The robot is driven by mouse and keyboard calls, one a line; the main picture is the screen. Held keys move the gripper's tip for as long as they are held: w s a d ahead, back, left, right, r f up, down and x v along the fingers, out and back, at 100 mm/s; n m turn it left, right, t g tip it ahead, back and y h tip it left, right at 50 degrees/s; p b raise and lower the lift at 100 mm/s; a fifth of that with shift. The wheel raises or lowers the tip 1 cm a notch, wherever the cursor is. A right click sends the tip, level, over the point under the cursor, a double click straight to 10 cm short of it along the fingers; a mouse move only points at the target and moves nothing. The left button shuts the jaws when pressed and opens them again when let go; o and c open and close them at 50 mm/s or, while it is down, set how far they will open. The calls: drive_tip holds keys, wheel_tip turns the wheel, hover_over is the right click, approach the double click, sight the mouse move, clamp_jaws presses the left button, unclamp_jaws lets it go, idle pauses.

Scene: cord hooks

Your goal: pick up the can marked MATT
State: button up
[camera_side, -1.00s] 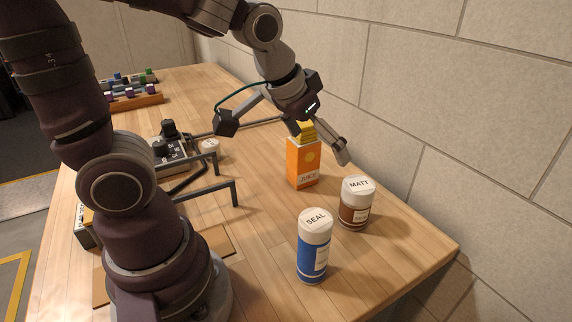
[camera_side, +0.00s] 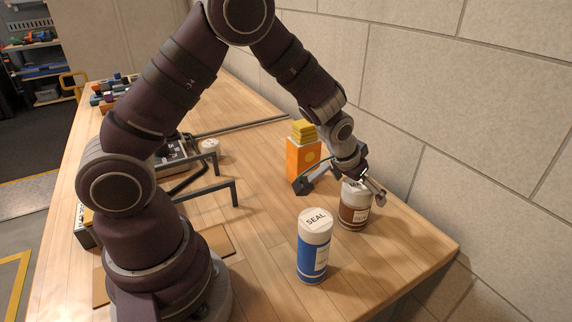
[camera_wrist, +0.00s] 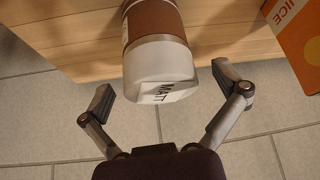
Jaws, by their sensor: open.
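The can marked MATT (camera_side: 354,216) is brown with a white lid and stands upright near the table's right edge. My gripper (camera_side: 340,190) is over its top, and the wrist partly hides its lid. In the wrist view the MATT can (camera_wrist: 154,22) shows its brown side and white lettered lid. My gripper (camera_wrist: 163,90) is open there, with one finger on each side of the lid and a visible gap to each. I cannot tell how far down the fingers reach beside the can.
A blue and white can marked SEAL (camera_side: 313,248) stands in front and to the left. An orange juice carton (camera_side: 302,158) stands behind, with yellow pieces (camera_side: 303,131) above it. The wall is close on the right.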

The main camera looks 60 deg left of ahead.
drive_tip(key=shift+f, duration=0.1)
drive_tip(key=shift+c, duration=0.2)
drive_tip(key=c, duration=1.2)
drive_tip(key=shift+c, duration=0.3)
